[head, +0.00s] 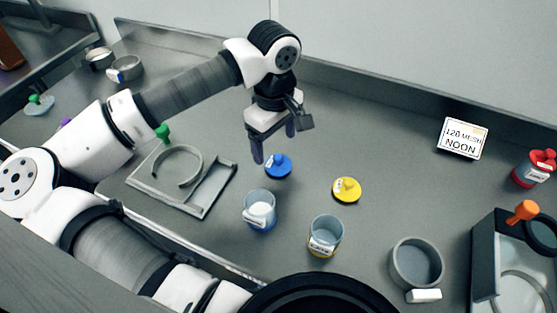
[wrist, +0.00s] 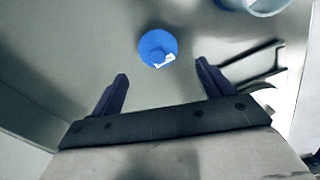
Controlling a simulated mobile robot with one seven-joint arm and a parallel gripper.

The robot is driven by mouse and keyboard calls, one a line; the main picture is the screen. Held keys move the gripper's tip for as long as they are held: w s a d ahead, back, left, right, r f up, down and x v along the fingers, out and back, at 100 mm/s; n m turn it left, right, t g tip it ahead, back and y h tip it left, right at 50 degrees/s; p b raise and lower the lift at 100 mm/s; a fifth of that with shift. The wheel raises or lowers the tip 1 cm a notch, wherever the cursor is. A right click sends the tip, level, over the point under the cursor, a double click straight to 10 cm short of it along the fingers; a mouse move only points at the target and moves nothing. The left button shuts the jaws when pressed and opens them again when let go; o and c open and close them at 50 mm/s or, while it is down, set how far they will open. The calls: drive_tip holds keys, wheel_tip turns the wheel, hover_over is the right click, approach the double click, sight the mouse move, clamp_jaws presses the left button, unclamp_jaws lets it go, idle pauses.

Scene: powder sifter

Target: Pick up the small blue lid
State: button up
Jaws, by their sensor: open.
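The small blue lid (head: 278,166) lies on the grey counter, with a knob on top and a small white label. It also shows in the wrist view (wrist: 157,47), ahead of the fingertips and between their lines. My gripper (head: 273,147) is open and empty above the counter, just behind and to the left of the lid in the head view. In the wrist view its two dark fingers (wrist: 162,70) are spread apart, and nothing is between them. The lid is fully visible in the wrist view.
A yellow lid (head: 346,190) lies to the right. A jar with white powder (head: 260,211) and another jar (head: 325,237) stand in front. A grey fixture (head: 205,203) is at left, a grey ring cup (head: 416,262) at right. A sign (head: 463,138) stands near the back wall.

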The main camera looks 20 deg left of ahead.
sight(277, 156)
drive_tip(key=shift+d+f+p, duration=0.15)
drive_tip(key=shift+f+p, duration=0.45)
drive_tip(key=shift+f, duration=0.8)
drive_tip(key=shift+d+f+p, duration=0.15)
drive_tip(key=shift+f+p, duration=0.45)
drive_tip(key=shift+f, duration=0.8)
drive_tip(key=shift+c, duration=0.3)
drive_tip(key=c, duration=1)
